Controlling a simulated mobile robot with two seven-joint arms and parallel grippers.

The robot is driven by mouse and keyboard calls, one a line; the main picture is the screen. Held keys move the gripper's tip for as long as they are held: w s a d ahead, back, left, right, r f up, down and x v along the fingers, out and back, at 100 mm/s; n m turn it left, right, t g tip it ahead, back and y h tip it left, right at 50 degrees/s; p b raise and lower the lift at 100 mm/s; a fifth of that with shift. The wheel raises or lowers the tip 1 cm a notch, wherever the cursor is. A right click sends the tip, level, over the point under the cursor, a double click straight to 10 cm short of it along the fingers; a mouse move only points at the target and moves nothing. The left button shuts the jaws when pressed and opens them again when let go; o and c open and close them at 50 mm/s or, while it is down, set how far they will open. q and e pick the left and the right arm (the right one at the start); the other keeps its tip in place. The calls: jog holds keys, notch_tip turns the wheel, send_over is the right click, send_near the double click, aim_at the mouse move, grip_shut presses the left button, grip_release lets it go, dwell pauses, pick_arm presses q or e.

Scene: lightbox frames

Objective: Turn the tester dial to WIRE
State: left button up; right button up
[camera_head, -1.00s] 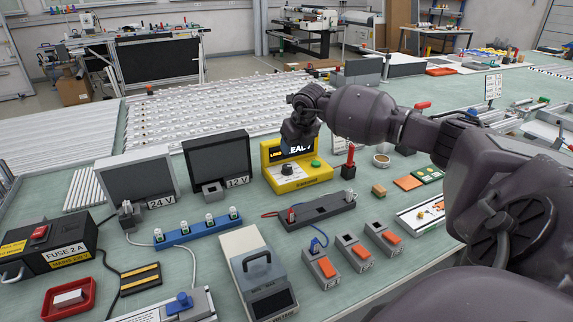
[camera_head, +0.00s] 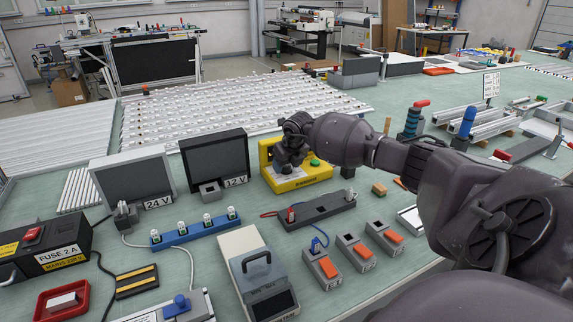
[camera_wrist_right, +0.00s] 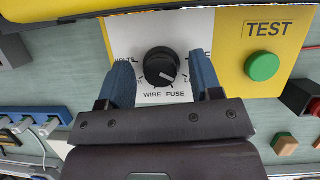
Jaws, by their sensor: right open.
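The yellow tester (camera_head: 305,183) stands on the bench, its upper part partly hidden by my right arm. In the right wrist view its black dial (camera_wrist_right: 160,66) sits on a white panel (camera_wrist_right: 150,97) marked VOLTS, WIRE, FUSE and a partly hidden label starting with L. The dial's white mark points to the lower right, to the right of WIRE. My right gripper (camera_wrist_right: 163,72) is open, its two blue fingers on either side of the dial with gaps visible. In the head view the right gripper (camera_head: 288,160) hides the dial. My left gripper is out of view.
A green TEST button (camera_wrist_right: 262,67) is right of the dial. The 12 V box (camera_head: 215,155) stands left of the tester. A dark grey block (camera_head: 318,211) with leads lies in front. Several orange-switch modules and a grey case (camera_head: 245,245) are nearer.

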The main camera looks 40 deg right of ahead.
jog(key=shift+c, duration=0.4)
jog(key=c, duration=0.8)
jog(key=shift+c, duration=0.2)
